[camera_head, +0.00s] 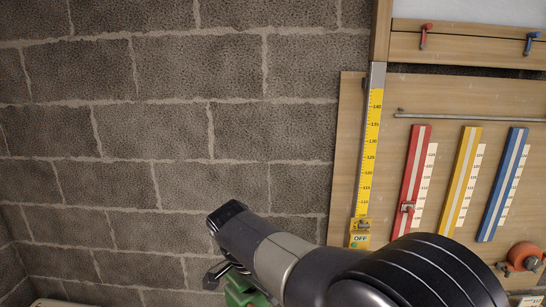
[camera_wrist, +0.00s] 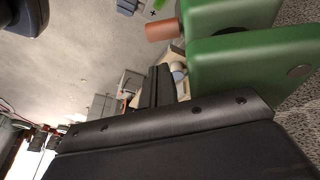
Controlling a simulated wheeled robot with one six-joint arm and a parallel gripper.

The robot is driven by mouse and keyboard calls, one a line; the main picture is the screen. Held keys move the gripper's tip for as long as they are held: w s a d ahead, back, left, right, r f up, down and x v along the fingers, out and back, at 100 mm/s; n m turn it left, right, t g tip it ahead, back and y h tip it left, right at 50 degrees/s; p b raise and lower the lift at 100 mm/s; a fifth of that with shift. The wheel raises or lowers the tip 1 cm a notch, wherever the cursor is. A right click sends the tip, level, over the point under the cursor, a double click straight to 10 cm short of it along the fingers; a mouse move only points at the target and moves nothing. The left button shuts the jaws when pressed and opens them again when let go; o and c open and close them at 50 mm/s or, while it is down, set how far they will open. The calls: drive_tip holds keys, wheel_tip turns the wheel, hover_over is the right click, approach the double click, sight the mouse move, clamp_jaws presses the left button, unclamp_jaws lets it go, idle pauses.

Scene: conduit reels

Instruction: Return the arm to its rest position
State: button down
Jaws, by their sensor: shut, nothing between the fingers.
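My arm reaches across the head view from the lower right, its wrist end in front of the block wall. My gripper (camera_wrist: 158,86) shows in the wrist view as two dark fingers close together, with nothing visible between them. A green object (camera_head: 243,291) also shows below my wrist in the head view, partly cut off by the frame. I cannot tell whether it touches my gripper.
A wooden board (camera_head: 345,130) at right carries a yellow scale (camera_head: 371,140) and red (camera_head: 412,175), yellow (camera_head: 461,180) and blue (camera_head: 501,185) strips. An orange round part (camera_head: 524,254) sits at lower right. The grey block wall (camera_head: 150,120) at left has nothing on it.

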drive_tip(key=w+d+g+y+p, duration=0.2)
drive_tip(key=w+d+y+p, duration=0.1)
drive_tip(key=w+d+y, duration=0.2)
wheel_tip(320, 180, up, 10)
drive_tip(key=shift+w+r+m, duration=0.2)
drive_tip(key=shift+w+m, duration=0.1)
drive_tip(key=shift+m, duration=0.1)
idle(0.3)
drive_tip(key=shift+a, duration=0.1)
